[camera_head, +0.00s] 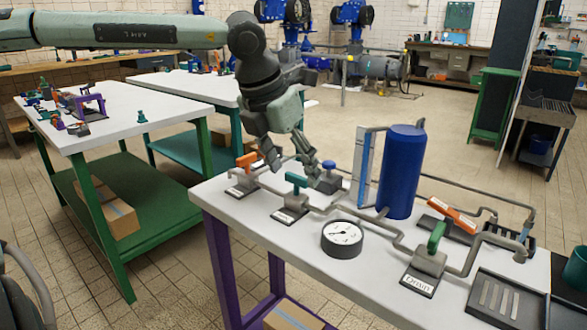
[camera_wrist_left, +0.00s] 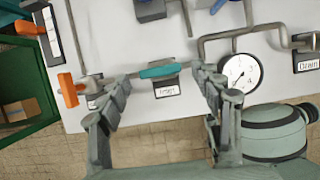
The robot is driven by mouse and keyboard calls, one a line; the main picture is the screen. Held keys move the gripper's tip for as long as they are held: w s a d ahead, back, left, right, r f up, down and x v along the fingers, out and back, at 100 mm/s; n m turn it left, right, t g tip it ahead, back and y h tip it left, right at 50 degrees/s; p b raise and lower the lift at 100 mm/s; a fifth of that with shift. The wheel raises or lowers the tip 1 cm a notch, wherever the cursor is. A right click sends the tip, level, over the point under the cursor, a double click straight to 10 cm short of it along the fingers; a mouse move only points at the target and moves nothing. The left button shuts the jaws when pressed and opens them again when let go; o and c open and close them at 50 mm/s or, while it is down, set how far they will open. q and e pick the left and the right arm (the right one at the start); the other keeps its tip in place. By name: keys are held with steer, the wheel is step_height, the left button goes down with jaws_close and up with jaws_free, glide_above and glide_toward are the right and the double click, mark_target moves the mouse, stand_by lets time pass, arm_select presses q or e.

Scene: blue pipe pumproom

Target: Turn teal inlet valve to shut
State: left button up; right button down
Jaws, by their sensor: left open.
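The teal inlet valve handle (camera_head: 296,180) sits on a grey valve body over a small labelled plate, near the left part of the white table. In the left wrist view the teal handle (camera_wrist_left: 163,71) lies nearly crosswise in the picture, above a plate that reads "Inlet". My left gripper (camera_head: 300,168) points down at the valve with its fingers spread. In the wrist view the open fingers (camera_wrist_left: 162,84) stand on either side of the handle's ends; I cannot tell whether they touch it. My right gripper is not in view.
An orange-handled valve (camera_head: 247,160) stands left of the inlet valve, and a blue-handled one (camera_head: 328,166) just behind it. A pressure gauge (camera_head: 342,239), a blue tank (camera_head: 401,172) and a green drain valve (camera_head: 437,236) stand to the right. Grey pipes link them.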

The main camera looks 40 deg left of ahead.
arm_select(q)
steer(key=shift+w+f, duration=0.2)
steer(key=shift+f, duration=0.1)
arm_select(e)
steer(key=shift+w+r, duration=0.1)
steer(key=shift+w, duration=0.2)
arm_select(q)
steer(key=c, duration=1.2)
steer(key=shift+o, duration=0.2)
